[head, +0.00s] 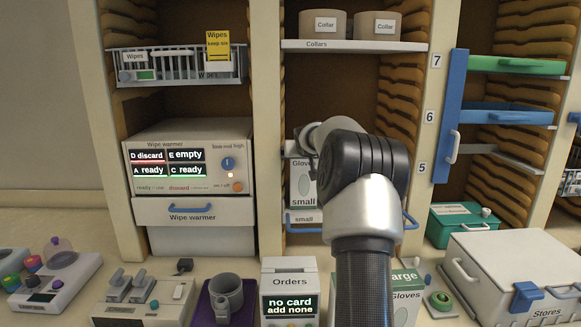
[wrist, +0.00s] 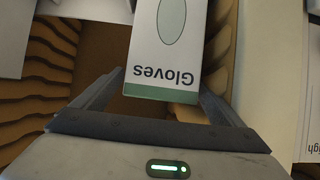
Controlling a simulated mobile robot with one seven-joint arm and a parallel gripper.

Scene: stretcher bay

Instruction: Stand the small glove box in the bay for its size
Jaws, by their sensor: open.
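The small glove box (head: 302,184), white and marked "Gloves" and "small", stands upright in the middle rack, just above the bay label reading "small" (head: 305,217). My arm covers its right side in the head view. In the wrist view the glove box (wrist: 172,40) shows its "Gloves" end with a green edge towards me. My gripper (wrist: 160,86) is open, its fingers spread to either side of that end; I cannot tell whether they touch it.
A large glove box (head: 405,296) stands on the counter behind my arm. An Orders unit (head: 289,284) and a mug (head: 226,290) are to its left, a Stores case (head: 515,270) to its right. Collars stand on a shelf (head: 350,47) above the bay.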

